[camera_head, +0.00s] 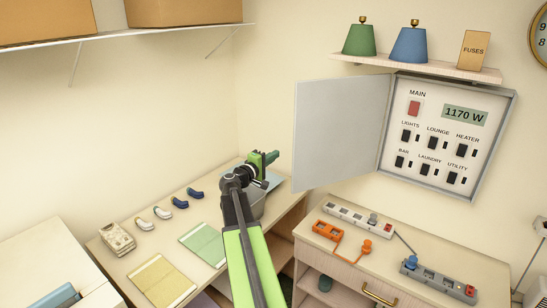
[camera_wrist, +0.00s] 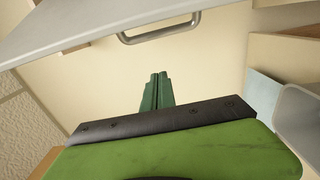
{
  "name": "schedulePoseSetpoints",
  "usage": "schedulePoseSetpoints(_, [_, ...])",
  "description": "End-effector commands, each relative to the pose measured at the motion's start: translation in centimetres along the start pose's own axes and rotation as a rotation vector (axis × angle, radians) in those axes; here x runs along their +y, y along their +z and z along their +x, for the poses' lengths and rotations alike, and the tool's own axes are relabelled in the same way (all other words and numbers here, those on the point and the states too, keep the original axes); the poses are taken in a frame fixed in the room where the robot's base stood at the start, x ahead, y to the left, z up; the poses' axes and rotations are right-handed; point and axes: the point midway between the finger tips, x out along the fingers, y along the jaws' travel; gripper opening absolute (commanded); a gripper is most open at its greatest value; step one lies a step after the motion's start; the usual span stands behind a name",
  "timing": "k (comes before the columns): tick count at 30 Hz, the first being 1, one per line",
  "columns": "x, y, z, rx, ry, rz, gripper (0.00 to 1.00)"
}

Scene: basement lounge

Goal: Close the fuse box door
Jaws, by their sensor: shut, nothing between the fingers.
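The fuse box (camera_head: 430,188) is on the right wall, with switches and a display reading 1170 W. Its light grey door (camera_head: 340,132) stands wide open to the left, hinged on the box's left edge. My gripper (camera_head: 274,156) is shut and empty, left of the door's free edge and apart from it in the picture. In the wrist view my green fingers (camera_wrist: 158,76) are together. Above them is a light grey panel (camera_wrist: 90,25), apparently the door, with a metal handle (camera_wrist: 160,30); the fingertips do not appear to touch it.
A shelf (camera_head: 415,66) with lamps and a box is above the fuse box. A cabinet (camera_head: 400,275) with power strips stands below it. A desk (camera_head: 120,258) with papers and small items is at left.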

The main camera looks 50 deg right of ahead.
Motion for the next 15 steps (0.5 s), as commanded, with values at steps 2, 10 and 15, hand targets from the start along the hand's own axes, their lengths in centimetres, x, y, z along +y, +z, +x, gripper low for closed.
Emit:
schedulePoseSetpoints(2, [0.0, -0.1, 2.1, -0.003, 0.0, 0.0, 0.0])
schedulePoseSetpoints(10, [0.0, 1.0, 6.3, -0.001, -0.001, 0.001, 0.0])
schedulePoseSetpoints(15, [0.0, 3.1, 5.3, 0.0, -0.001, 0.001, 0.0])
